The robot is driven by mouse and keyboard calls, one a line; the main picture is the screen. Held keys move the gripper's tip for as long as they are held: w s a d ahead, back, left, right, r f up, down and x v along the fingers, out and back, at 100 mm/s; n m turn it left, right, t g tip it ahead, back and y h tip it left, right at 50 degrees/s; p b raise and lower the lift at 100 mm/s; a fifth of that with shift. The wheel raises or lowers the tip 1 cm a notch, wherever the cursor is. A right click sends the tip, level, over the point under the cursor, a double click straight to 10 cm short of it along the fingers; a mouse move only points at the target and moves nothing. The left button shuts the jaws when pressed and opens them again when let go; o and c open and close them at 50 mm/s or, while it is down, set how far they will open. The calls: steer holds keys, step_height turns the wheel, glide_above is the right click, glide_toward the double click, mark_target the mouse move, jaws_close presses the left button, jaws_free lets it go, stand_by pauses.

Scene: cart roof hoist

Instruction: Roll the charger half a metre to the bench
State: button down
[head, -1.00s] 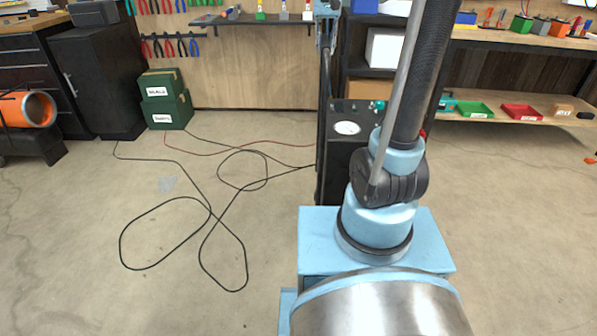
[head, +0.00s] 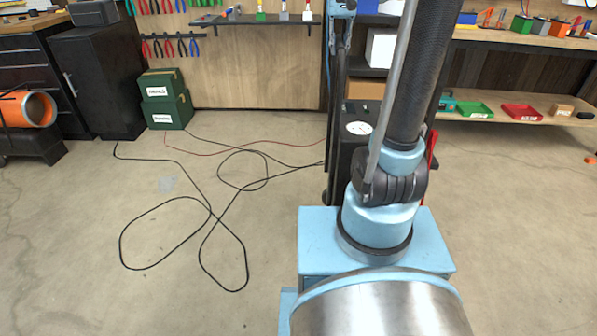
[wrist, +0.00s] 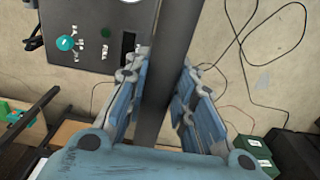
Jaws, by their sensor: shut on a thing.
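The charger (head: 346,163) is a black upright box with a round white gauge on top, standing on the floor partly hidden behind my arm in the head view. Its dark panel (wrist: 95,30) with a teal knob shows at the upper left of the wrist view. My gripper (head: 341,30) is at the top of the head view, at the upper end of the charger's tall handle. In the wrist view my gripper (wrist: 163,72) has its blue fingers on both sides of the dark handle bar (wrist: 168,60), shut on it. The wooden bench (head: 520,38) runs along the back right.
Black and red cables (head: 245,222) lie looped on the floor left of the charger. Green boxes (head: 165,100) and a black cabinet (head: 97,80) stand at the back left. A lower shelf (head: 505,115) holds red and green trays.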

steer(key=shift+s+d, duration=0.1)
steer(key=shift+d, duration=2.55)
steer(key=d, duration=1)
steer(key=shift+s, duration=0.2)
steer(key=shift+d, duration=0.1)
steer(key=d, duration=0.9)
steer(key=shift+s+d, duration=0.15)
steer(key=shift+d, duration=0.25)
steer(key=d, duration=0.7)
steer(key=shift+s+d, duration=0.15)
steer(key=shift+d, duration=0.2)
stand_by(0.4)
steer(key=shift+c, duration=1)
jaws_free()
